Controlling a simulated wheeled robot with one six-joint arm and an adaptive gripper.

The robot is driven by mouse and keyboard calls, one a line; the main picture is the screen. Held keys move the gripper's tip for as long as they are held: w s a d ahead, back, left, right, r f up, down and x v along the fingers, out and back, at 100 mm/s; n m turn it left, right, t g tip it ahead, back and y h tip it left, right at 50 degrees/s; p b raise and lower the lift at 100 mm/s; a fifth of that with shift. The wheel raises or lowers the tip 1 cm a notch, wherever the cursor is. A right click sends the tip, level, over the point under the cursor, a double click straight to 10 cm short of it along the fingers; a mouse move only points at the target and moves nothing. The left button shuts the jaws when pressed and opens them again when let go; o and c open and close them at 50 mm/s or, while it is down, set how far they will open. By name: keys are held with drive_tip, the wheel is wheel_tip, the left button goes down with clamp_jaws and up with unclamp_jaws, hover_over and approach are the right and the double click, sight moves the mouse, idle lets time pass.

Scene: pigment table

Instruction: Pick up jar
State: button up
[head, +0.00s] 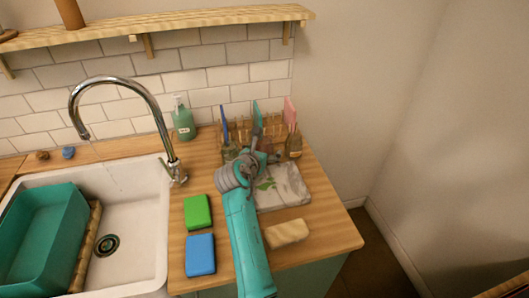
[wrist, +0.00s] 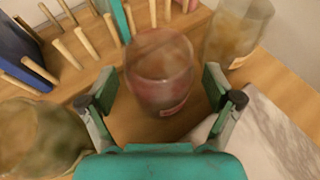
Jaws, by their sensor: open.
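A glass jar with dull red contents and a small label (wrist: 160,75) stands on the wooden counter, straight ahead of my gripper in the wrist view. My gripper (wrist: 160,100) is open, with one finger on each side of the jar's near part and a gap on both sides. In the head view this jar (head: 266,146) is mostly hidden behind my gripper (head: 258,150). A jar with green contents (wrist: 38,138) stands left of the left finger. A jar with tan contents (wrist: 238,32) stands beyond the right finger. The task does not say which jar.
A wooden peg rack (wrist: 92,50) holding colored boards stands close behind the jars. A marble board (wrist: 265,125) lies at the right. Green (head: 198,212) and blue (head: 200,255) blocks and a tan block (head: 287,233) lie nearer. A sink (head: 130,200) is at the left.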

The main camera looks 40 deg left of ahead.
drive_tip(key=c, duration=1.3)
